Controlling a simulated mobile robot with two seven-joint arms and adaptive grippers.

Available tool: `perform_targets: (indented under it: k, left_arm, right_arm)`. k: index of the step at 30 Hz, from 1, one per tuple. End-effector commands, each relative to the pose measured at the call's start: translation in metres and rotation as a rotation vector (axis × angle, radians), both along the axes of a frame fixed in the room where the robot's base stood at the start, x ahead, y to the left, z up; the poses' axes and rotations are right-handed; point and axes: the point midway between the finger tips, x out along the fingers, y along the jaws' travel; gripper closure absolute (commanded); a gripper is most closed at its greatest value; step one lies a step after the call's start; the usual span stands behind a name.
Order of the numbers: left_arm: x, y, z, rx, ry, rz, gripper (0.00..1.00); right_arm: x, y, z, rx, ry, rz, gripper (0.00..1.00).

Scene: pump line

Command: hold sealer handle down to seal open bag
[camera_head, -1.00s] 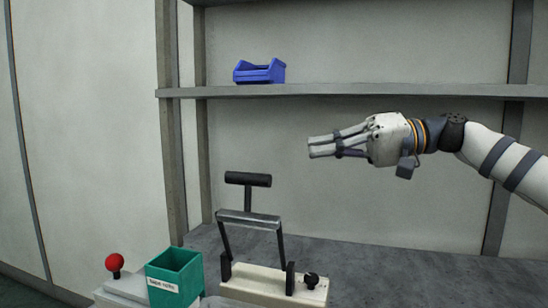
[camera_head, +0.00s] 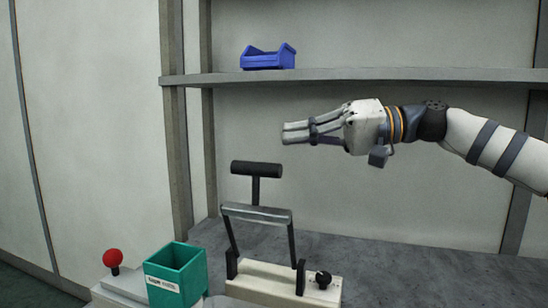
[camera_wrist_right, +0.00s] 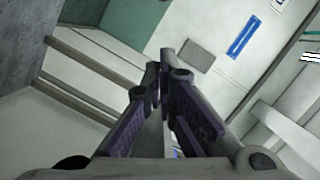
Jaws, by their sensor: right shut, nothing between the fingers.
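The sealer (camera_head: 270,281) stands at the lower middle of the head view, with a cream base and a black knob at its right end. Its black T-shaped handle (camera_head: 257,169) is raised above the metal bar. My right gripper (camera_head: 284,133) is shut and empty, pointing left. In the picture it is above and to the right of the handle, apart from it. Its closed fingers also show in the right wrist view (camera_wrist_right: 159,62). No bag can be made out. My left gripper is not in view.
A teal labelled box (camera_head: 176,272) and a red ball-topped knob (camera_head: 113,258) stand left of the sealer. A blue bin (camera_head: 268,59) sits on the shelf (camera_head: 380,76) above. The grey worktop (camera_head: 420,272) right of the sealer is clear.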

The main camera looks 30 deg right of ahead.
Motion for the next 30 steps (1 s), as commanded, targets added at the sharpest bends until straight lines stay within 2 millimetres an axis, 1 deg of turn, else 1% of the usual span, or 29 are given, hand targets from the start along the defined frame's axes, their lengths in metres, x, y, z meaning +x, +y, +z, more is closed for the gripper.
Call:
perform_targets:
  k: [1, 3, 4, 6, 10, 15, 23, 26, 30]
  left_arm:
    - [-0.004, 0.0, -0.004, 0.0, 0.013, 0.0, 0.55]
    - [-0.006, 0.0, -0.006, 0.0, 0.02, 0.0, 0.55]
    - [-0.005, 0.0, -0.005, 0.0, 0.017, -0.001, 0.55]
    - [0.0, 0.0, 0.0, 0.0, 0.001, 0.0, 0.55]
    - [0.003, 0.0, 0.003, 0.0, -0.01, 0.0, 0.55]
    - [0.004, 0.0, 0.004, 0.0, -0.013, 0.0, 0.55]
    - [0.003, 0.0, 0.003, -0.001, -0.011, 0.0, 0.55]
    - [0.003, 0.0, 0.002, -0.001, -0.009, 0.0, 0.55]
    - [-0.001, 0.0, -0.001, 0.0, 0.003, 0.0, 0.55]
  right_arm:
    - [0.008, 0.01, -0.007, -0.004, 0.008, 0.003, 1.0]
    - [0.016, 0.021, -0.008, -0.003, 0.007, 0.003, 1.0]
    - [0.015, 0.025, -0.008, -0.001, 0.006, 0.003, 1.0]
    - [0.004, 0.032, -0.01, 0.001, -0.003, 0.003, 1.0]
    - [-0.005, 0.042, -0.017, 0.0, -0.005, 0.001, 1.0]
    - [-0.008, 0.046, -0.023, 0.0, -0.002, 0.0, 1.0]
    - [-0.008, 0.046, -0.024, 0.0, -0.001, -0.001, 1.0]
    - [-0.006, 0.047, -0.024, -0.004, -0.004, 0.0, 1.0]
    - [0.003, 0.052, -0.026, -0.025, -0.018, -0.001, 1.0]
